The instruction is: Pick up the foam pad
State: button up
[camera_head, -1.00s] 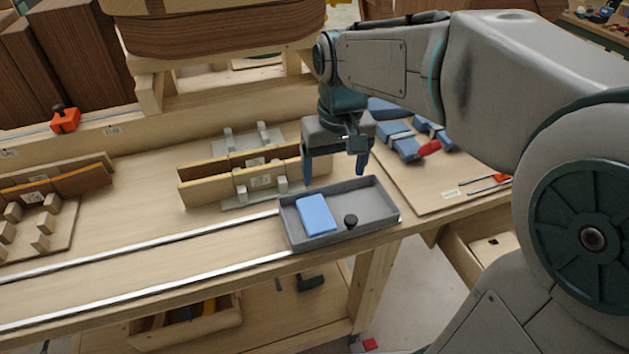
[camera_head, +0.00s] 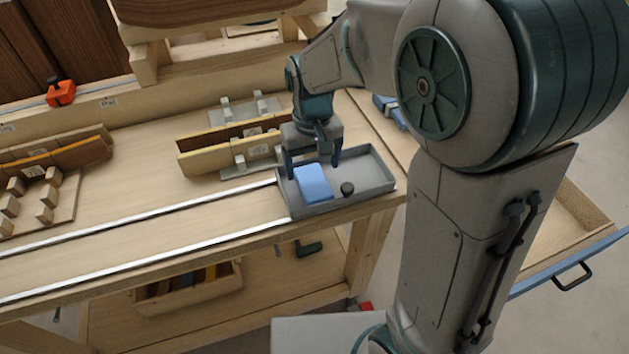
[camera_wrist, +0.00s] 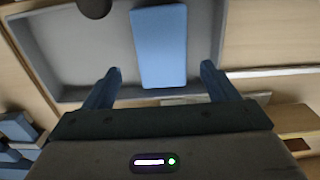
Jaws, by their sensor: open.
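The foam pad (camera_head: 314,183) is a light blue rectangular block lying in the left part of a shallow grey tray (camera_head: 362,199). In the wrist view the foam pad (camera_wrist: 160,48) lies ahead of my gripper, its near end roughly between the two blue fingers. My gripper (camera_head: 313,168) is open and empty, pointing down at the back side of the tray, close to the pad. In the wrist view my gripper (camera_wrist: 156,84) has its fingers spread wider than the pad. I cannot tell the exact height of the fingertips above the pad.
A wooden fixture with clamps (camera_head: 225,150) stands behind and left. Metal rails (camera_head: 140,224) run left along the bench. An orange clamp (camera_head: 60,93) is at the back left.

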aim_at(311, 177)
notch_tip(311, 177, down, 3)
jog(key=shift+a+f, duration=0.15)
jog(key=shift+f, duration=0.05)
jog(key=shift+c, duration=0.3)
jog(key=c, duration=1)
